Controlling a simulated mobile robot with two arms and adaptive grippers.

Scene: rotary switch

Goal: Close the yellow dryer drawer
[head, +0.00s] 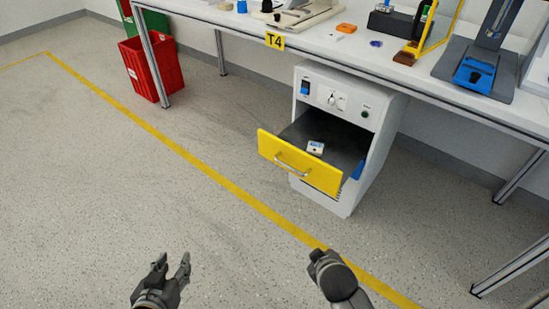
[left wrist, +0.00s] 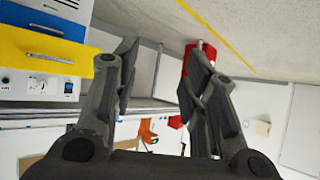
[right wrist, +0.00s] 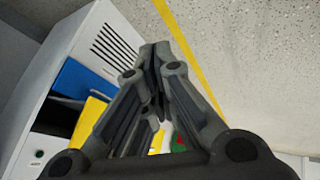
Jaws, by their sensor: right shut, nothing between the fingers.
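The yellow dryer drawer (head: 300,164) is pulled out of the white dryer cabinet (head: 350,92) under the table. Its metal handle (head: 292,165) faces me, and a small white item (head: 315,148) lies inside. The yellow front also shows in the left wrist view (left wrist: 30,50) and, partly hidden by my fingers, in the right wrist view (right wrist: 88,122). My left gripper (head: 174,262) is open and empty above the floor, left of and nearer than the drawer. My right gripper (head: 318,256) is shut and empty, nearer to me than the drawer and apart from it.
A blue drawer (left wrist: 50,18) is beside the yellow one in the left wrist view. The table (head: 230,22) with tools stands above the dryer. A yellow line (head: 190,158) crosses the floor; floor before the dryer is clear.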

